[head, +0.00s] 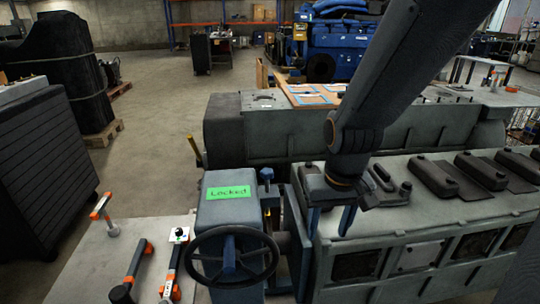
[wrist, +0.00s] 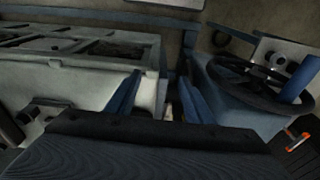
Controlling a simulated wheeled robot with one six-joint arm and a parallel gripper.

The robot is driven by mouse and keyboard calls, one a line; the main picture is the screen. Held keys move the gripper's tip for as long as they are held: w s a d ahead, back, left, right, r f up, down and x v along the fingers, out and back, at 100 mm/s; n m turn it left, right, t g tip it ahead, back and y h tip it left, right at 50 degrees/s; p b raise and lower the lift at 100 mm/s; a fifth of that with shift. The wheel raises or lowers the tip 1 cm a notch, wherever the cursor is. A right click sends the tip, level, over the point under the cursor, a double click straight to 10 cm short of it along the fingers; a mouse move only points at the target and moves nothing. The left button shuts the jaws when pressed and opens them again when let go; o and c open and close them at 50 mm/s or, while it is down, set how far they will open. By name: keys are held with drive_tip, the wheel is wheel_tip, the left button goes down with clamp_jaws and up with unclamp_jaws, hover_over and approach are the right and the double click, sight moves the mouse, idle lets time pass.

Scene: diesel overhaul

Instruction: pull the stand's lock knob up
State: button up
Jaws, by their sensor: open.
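The stand (head: 222,212) is a blue-grey housing with a green label (head: 229,192) reading "Locked" and a black handwheel (head: 232,257) on its front. What looks like the lock knob (head: 266,174) is a small blue top on an upright post at the housing's right side. My gripper (head: 330,221) points down to the right of that post, apart from it, with blue fingers spread and nothing between them in the head view. In the wrist view my gripper (wrist: 159,78) is open, with the handwheel (wrist: 258,80) to its right. I cannot make out the knob there.
A long grey engine block (head: 440,222) lies close at the right, with black covers on top. A bench (head: 95,262) with orange-handled tools is at the left front. Another grey block (head: 290,130) stands behind the stand. Open floor lies at the back left.

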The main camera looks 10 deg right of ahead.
drive_tip(key=w+r+p, duration=0.3)
drive_tip(key=w+r, duration=0.2)
drive_tip(key=r, duration=0.1)
wheel_tip(320, 180, up, 5)
drive_tip(key=m+g, duration=0.1)
drive_tip(key=m, duration=0.5)
hover_over(267, 170)
drive_tip(key=shift+s+d, duration=0.2)
drive_tip(key=shift+s, duration=0.1)
drive_tip(key=shift+w+a, duration=0.2)
drive_tip(key=shift+f, duration=0.15)
drive_tip(key=shift+f+p, duration=1.15)
drive_tip(key=shift+f, duration=2.4)
